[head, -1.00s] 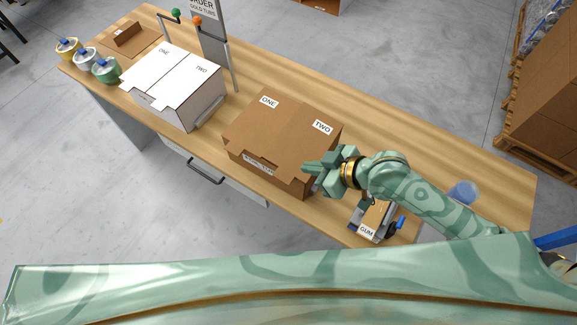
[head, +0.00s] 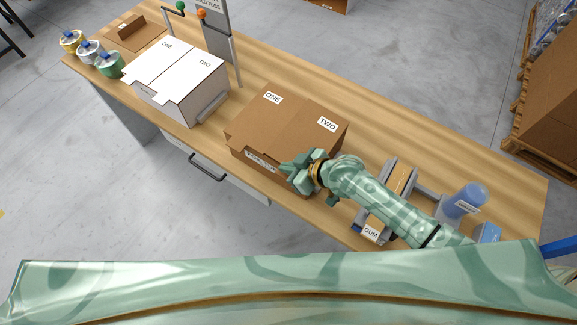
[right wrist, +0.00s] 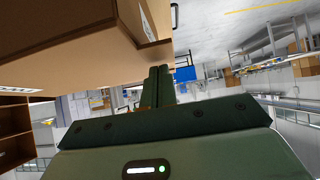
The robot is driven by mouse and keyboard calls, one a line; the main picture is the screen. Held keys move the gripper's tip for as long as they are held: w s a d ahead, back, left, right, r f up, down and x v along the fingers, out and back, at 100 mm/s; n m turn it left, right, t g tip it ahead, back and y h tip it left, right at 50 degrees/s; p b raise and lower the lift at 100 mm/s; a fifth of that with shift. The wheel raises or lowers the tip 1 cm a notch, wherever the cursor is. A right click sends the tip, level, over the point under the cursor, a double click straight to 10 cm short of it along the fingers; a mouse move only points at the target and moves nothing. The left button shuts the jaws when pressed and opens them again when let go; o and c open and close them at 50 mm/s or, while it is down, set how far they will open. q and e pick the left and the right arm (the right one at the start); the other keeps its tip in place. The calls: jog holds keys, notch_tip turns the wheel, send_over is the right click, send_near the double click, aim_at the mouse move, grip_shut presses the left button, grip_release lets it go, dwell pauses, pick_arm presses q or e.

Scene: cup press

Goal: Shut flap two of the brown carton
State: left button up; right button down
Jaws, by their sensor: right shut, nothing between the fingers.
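The brown carton (head: 270,128) stands on the table in the middle of the head view. Its top panels, labelled ONE and TWO, both lie flat over the box. Flap two (head: 318,132) is the right-hand panel. My right gripper (head: 289,168) is shut and empty at the carton's front side, near its right front corner, and hides part of that face. In the right wrist view the shut fingers (right wrist: 160,85) are beside the carton's brown wall (right wrist: 90,45); I cannot tell whether they touch it. My left gripper is not in view.
A white carton (head: 178,75) with flaps ONE and TWO stands to the left, with several small tubs (head: 109,65) beyond it. A GUM dispenser (head: 372,231) and a blue cylinder (head: 468,197) are at the right. The table behind the carton is clear.

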jog(key=shift+w+f+b, duration=0.1)
jog(key=shift+f+b, duration=0.5)
jog(key=shift+f, duration=0.15)
jog(key=shift+a+r, duration=0.1)
jog(key=shift+r, duration=0.1)
jog(key=shift+r+p, duration=0.1)
jog(key=shift+p, duration=0.25)
jog(key=shift+r+p, duration=0.9)
notch_tip(320, 180, up, 4)
jog(key=p, duration=0.4)
jog(key=p+v, duration=0.1)
jog(key=v, duration=0.8)
jog(key=shift+r, duration=0.35)
